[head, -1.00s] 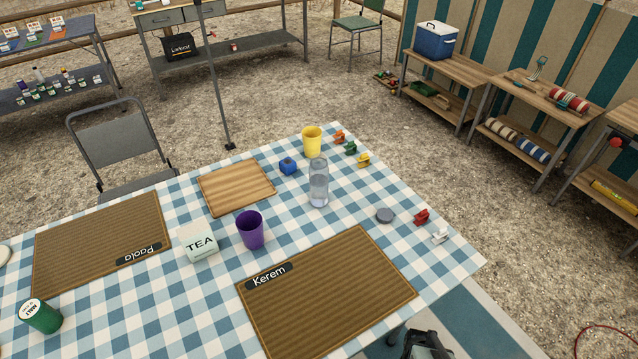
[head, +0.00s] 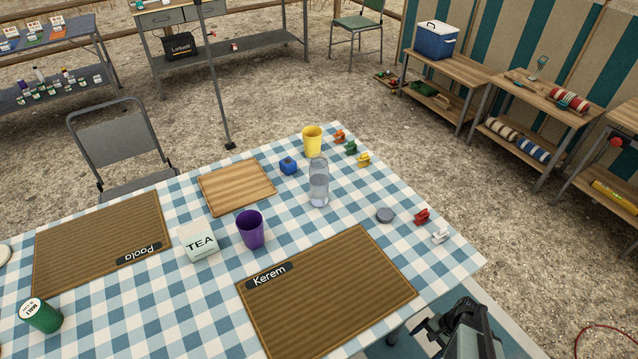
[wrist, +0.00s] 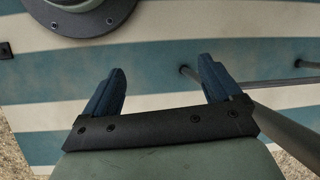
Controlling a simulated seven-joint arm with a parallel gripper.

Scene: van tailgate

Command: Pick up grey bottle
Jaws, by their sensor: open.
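The grey bottle (head: 318,188) looks see-through. A dark part of my arm (head: 468,335) shows at the bottom right of the head view, off the table's near right edge and well away from the bottle.
Several coloured clips, such as a red one (head: 421,217), line the right edge. The Kerem mat (head: 330,300) is bare. A pole (wrist: 275,115) shows beside my gripper.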

